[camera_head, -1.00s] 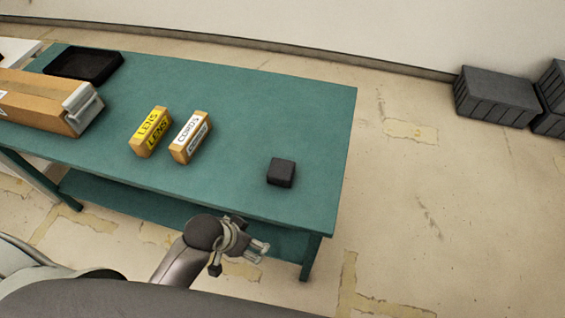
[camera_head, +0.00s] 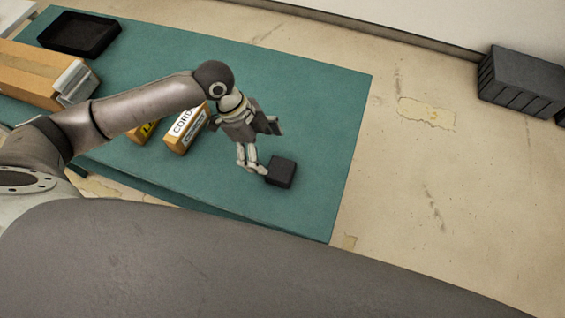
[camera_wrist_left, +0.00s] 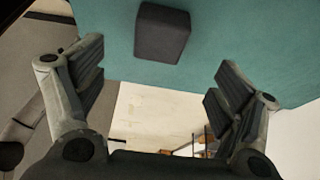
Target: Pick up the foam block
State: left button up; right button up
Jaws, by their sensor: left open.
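The foam block (camera_head: 281,172) is a small dark grey block on the green table (camera_head: 320,110), near its right end. In the left wrist view the foam block (camera_wrist_left: 162,33) sits at the top, beyond and between the two spread fingers. My left gripper (camera_head: 268,148) is open and empty, just left of and above the block in the head view. One finger appears beside the block; I cannot tell whether they touch. In the left wrist view my left gripper (camera_wrist_left: 155,85) has nothing between its fingers. My right gripper is not in view.
A white-labelled box (camera_head: 184,130) stands left of my gripper, with a yellow-labelled box (camera_head: 146,131) partly hidden behind my arm. A large cardboard box (camera_head: 40,72) and a black tray (camera_head: 78,33) are at the left. Dark crates (camera_head: 520,82) stand on the floor.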

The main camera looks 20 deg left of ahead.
aim_at(279, 168)
pick_arm(q)
jog(key=x, duration=0.4)
jog(key=shift+s+d+p, duration=0.1)
jog(key=shift+s+p, duration=0.1)
jog(key=shift+p, duration=0.1)
jog(key=shift+w+d+f, duration=0.1)
jog(key=shift+d+f, duration=0.1)
jog(key=shift+f, duration=0.25)
jog(key=p+x, duration=0.2)
jog(key=x, duration=0.2)
jog(key=shift+d+f, duration=0.2)
jog(key=shift+f, duration=0.2)
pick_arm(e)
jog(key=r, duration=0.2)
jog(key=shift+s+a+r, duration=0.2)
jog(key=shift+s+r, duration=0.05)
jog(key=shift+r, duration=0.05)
pick_arm(q)
jog(key=shift+c, duration=0.2)
jog(key=c, duration=0.9)
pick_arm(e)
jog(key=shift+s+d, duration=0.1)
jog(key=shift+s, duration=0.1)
